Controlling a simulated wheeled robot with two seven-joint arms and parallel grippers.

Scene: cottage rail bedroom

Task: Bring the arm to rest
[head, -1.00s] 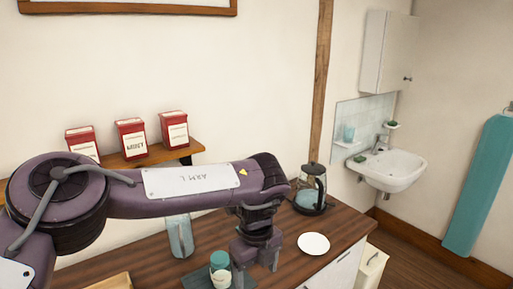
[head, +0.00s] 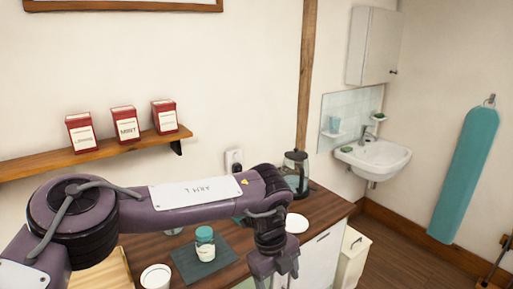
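My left arm (head: 190,200) reaches in from the left across the counter, labelled ARM L. My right gripper is not in view.
A wall shelf (head: 40,161) holds three red tins (head: 124,124).

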